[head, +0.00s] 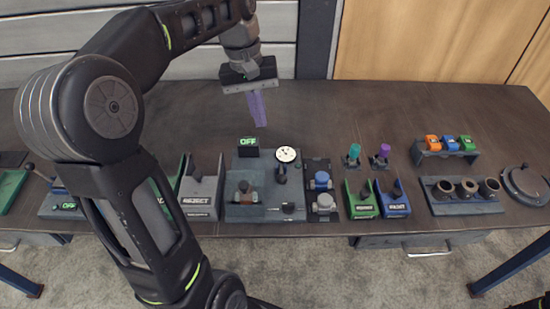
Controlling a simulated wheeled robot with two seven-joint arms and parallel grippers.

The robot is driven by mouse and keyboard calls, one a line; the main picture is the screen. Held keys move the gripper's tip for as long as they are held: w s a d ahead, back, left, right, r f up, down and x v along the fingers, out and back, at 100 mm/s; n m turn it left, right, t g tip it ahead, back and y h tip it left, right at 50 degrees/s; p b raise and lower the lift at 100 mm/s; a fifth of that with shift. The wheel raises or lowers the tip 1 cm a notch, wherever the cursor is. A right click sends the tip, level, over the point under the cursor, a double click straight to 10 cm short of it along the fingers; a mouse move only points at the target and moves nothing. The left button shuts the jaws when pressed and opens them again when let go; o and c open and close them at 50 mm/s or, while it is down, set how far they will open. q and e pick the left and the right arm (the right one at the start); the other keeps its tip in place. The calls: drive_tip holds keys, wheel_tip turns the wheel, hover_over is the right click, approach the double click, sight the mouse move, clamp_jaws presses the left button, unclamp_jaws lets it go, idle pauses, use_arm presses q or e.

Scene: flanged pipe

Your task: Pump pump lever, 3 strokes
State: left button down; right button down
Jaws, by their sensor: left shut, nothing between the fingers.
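My left gripper (257,108) is shut and empty, its purple fingers pointing down above the rear part of the bench. It is apart from everything on the bench. A lever with a round dark knob (29,166) slants up at the far left, beside a unit with a green display (64,206). My left arm hides part of that unit. A grey station (246,210) below the gripper has a white dial gauge (286,154), an "OFF" display (248,145) and dark fittings. I cannot tell for sure which part is the pump lever. My right gripper is not in view.
Grey, green and blue bins, including a grey reject bin (200,190), stand along the bench (360,105). A block with dark cups (467,208) and a rack of coloured blocks (449,153) are at right. The rear bench is mostly clear.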

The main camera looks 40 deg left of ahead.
use_arm(q)
drive_tip(key=p, duration=0.1)
approach(282, 175)
drive_tip(key=w+a+f, duration=0.2)
drive_tip(key=a+f, duration=0.1)
drive_tip(key=f, duration=0.2)
drive_tip(key=d+f, duration=0.1)
drive_tip(key=s+d+p, duration=0.1)
drive_tip(key=shift+s+d+f, duration=0.25)
drive_tip(key=shift+f, duration=0.15)
